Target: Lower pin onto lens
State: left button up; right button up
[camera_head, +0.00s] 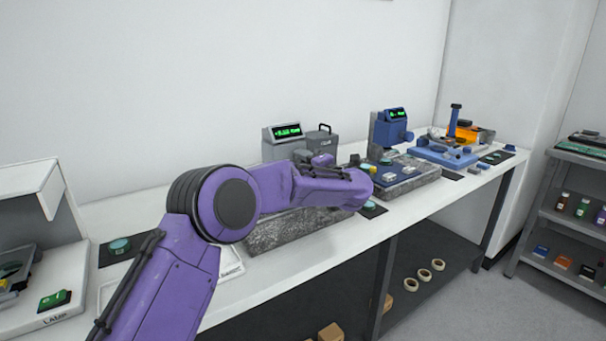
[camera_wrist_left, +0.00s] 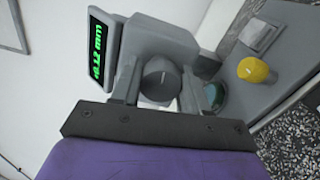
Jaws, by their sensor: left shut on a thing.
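My left gripper (camera_wrist_left: 160,92) is shut on a dark grey knob (camera_wrist_left: 160,80) on the side of a grey gauge head (camera_wrist_left: 160,38). In the head view the gauge (camera_head: 287,134) stands near the wall, and my purple arm and wrist hide the fingertips. I cannot make out the pin, nor whether anything touches the lens. My right gripper is not in view.
A yellow knob (camera_wrist_left: 254,70) stands on the grey base beside the gauge. In the head view, a blue instrument (camera_head: 391,128) stands further right on the bench. A lamp station (camera_head: 40,300) is at the left, and a shelf (camera_head: 570,200) at the right. My arm crosses above the granite block (camera_head: 290,232).

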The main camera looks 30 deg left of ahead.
pick_arm(q)
jog(key=shift+n+b, duration=0.5)
jog(key=shift+r, duration=0.15)
jog(key=o, duration=1.1)
jog(key=shift+w, duration=0.1)
jog(key=shift+c, duration=0.2)
jog(key=shift+d, duration=0.25)
jog(key=b+v, duration=0.1)
jog(key=v, duration=0.9)
jog(key=shift+b, duration=0.4)
